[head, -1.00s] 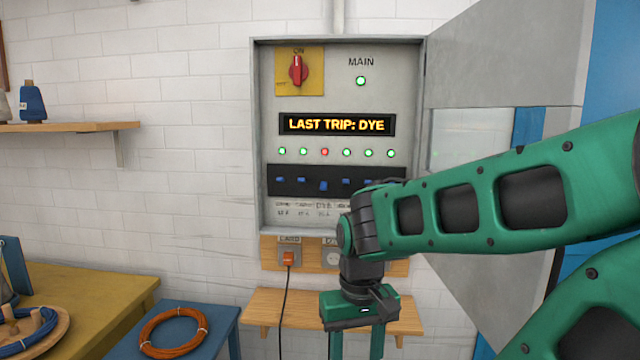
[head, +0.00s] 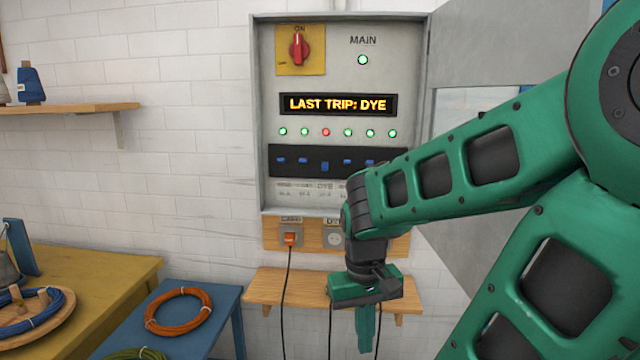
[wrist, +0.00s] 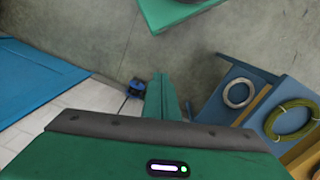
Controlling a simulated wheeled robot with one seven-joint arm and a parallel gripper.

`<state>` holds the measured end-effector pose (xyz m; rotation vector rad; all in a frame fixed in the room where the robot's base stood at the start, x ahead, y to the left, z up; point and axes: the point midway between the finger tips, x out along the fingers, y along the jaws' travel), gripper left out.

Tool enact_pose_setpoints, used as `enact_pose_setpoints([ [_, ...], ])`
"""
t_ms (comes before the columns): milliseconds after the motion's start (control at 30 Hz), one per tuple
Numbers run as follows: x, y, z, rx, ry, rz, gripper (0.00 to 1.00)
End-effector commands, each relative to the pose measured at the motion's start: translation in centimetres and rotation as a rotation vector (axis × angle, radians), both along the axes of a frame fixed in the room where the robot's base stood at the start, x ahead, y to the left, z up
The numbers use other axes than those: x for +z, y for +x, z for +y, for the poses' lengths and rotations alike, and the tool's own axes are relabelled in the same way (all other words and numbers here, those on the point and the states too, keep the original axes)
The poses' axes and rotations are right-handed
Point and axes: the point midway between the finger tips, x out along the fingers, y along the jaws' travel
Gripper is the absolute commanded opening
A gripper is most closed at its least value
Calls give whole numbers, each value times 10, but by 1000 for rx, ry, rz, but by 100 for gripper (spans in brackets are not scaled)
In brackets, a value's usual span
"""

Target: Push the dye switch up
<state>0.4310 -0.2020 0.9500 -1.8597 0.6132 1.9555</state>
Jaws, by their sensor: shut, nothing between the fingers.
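The dye switch (head: 325,167) is the third blue lever in the dark switch strip (head: 400,153) of the open grey cabinet. It sits lower than its neighbours, above a label reading DYE. The light above it (head: 326,132) is red; the other lights in that row are green. The display (head: 338,104) reads "LAST TRIP: DYE". My gripper (head: 365,335) hangs fingers down, below and right of the switch, apart from it and in front of the small shelf. Its fingers are together and empty, also in the wrist view (wrist: 163,95). My arm hides the right end of the strip.
The cabinet door (head: 485,60) stands open at the right, behind my arm. A wooden socket board (head: 400,240) and a small shelf (head: 262,290) are below the cabinet. A blue table (head: 215,325) with wire coils stands lower left.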

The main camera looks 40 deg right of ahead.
Motion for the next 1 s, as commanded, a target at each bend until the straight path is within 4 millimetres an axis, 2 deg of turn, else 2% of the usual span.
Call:
enact_pose_setpoints([
  [233, -34, 10, -41, -12, -84, 96, 0],
  [500, -65, 10, -88, -3, -210, 211, 0],
  [733, -82, 5, -130, 32, -343, 320, 0],
  [1000, -86, -2, -180, 105, -521, 461, 0],
])
